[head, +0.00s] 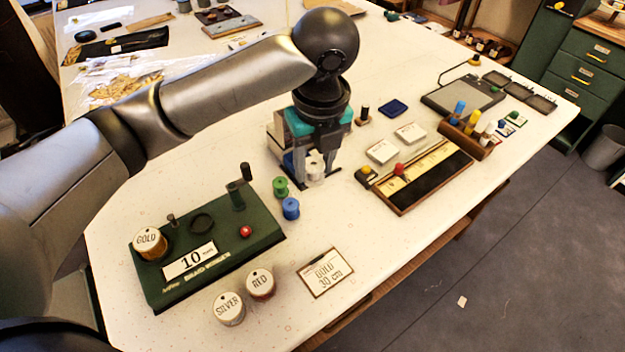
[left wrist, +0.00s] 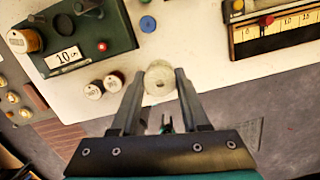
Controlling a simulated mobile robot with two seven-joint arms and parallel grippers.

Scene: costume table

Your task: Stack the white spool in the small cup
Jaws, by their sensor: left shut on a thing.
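My left gripper (head: 312,172) is shut on the white spool (head: 316,166) and holds it over the middle of the white table. In the left wrist view the white spool (left wrist: 159,80) sits between the two fingertips of the left gripper (left wrist: 158,76), its round end facing the camera. I cannot make out a small cup for certain in either view; the arm and gripper hide part of the table behind them. My right gripper is not in view.
A ruler board (head: 425,180) lies right.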

